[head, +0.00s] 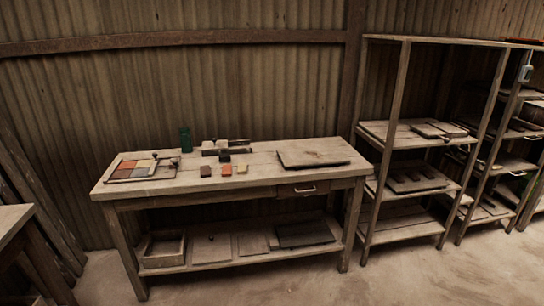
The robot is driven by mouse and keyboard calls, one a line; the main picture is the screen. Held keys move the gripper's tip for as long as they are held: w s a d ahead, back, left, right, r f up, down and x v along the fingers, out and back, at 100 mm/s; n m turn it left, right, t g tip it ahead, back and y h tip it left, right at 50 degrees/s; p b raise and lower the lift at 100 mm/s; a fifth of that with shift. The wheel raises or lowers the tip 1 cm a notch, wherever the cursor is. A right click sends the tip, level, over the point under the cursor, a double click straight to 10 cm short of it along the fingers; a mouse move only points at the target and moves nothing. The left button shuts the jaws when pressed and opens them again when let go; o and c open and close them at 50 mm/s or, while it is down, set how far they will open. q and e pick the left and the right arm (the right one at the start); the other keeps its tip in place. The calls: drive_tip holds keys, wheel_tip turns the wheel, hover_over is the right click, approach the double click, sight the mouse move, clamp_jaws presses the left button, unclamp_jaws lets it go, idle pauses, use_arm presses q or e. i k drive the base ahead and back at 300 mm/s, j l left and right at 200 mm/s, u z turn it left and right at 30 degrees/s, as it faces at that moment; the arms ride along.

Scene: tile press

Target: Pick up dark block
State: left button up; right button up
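A workbench (260,172) stands against the corrugated wall. A small dark brown block (206,171) sits near the front of its top, left of an orange block (227,170) and a tan block (242,168). A black block (224,157) lies just behind them, close to a dark tool or press (228,146). Which of the two dark ones is meant, I cannot tell. Neither of my grippers is in view.
A drawer (304,189) is shut. Shelves (404,139) stand at right. Another table (12,217) is at left. Floor in front is clear.

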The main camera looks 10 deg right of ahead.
sight(223, 158)
drive_tip(key=i+j, duration=0.1)
drive_tip(key=i, duration=0.65)
drive_tip(key=i+j, duration=0.15)
drive_tip(key=i, duration=0.55)
